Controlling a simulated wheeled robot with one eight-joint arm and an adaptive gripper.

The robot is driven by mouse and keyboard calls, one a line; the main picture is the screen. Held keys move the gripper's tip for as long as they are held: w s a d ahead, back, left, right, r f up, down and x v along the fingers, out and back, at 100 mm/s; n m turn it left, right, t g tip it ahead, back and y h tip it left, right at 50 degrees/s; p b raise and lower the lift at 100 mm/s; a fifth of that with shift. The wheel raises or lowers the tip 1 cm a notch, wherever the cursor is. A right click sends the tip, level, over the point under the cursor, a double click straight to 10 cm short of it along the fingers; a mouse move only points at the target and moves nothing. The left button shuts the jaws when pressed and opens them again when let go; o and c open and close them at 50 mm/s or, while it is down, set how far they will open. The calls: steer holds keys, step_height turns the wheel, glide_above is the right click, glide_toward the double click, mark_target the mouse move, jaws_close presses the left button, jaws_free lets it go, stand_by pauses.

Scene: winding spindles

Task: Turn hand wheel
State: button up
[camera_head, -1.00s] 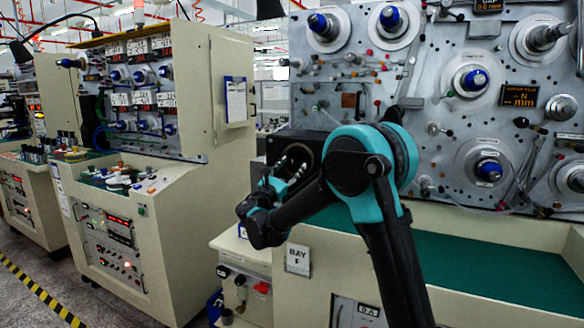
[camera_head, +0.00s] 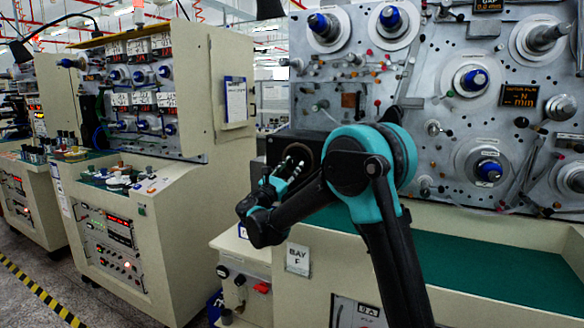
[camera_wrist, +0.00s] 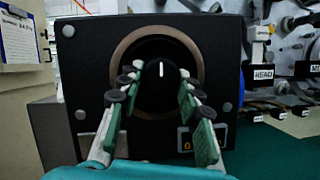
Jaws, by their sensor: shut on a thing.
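The hand wheel is a black round knob (camera_wrist: 161,88) with a short white mark, which points straight up in the wrist view. It sits inside a bronze-brown ring (camera_wrist: 160,34) on the front of a dark box (camera_wrist: 88,60). My gripper (camera_wrist: 161,76) is shut on the knob, with one set of green and black fingers on its left side and one on its right. In the head view my gripper (camera_head: 288,168) is at the dark box (camera_head: 277,146), and the knob is mostly hidden behind the fingers.
The grey spindle panel (camera_head: 430,90) stands to the right above a green worktop (camera_head: 470,270). A cream cabinet (camera_head: 200,90) stands to the left.

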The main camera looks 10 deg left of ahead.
steer(key=shift+m, duration=0.3)
steer(key=m+g+h, duration=0.1)
steer(key=m, duration=0.2)
steer(key=m+g+h, duration=0.1)
steer(key=m, duration=0.2)
steer(key=shift+a+r+g, duration=0.1)
steer(key=shift+a+g, duration=0.1)
steer(key=shift+g, duration=0.1)
steer(key=m+g, duration=0.1)
steer(key=m, duration=0.2)
steer(key=m+g+h, duration=0.1)
steer(key=m, duration=0.3)
steer(key=shift+w+r+g, duration=0.1)
steer(key=shift+g, duration=0.2)
steer(key=m+g, duration=0.1)
steer(key=m, duration=0.4)
steer(key=shift+r+g+y, duration=0.15)
steer(key=shift+g+y, duration=0.25)
steer(key=shift+r+m+g+y, duration=0.1)
steer(key=shift+m+g+y, duration=0.25)
steer(key=shift+m, duration=0.7)
steer(key=shift+m+g+y, duration=0.15)
steer(key=shift+m+y, duration=0.4)
steer(key=shift+m, duration=0.5)
steer(key=o, duration=1.2)
steer(key=shift+c, duration=0.2)
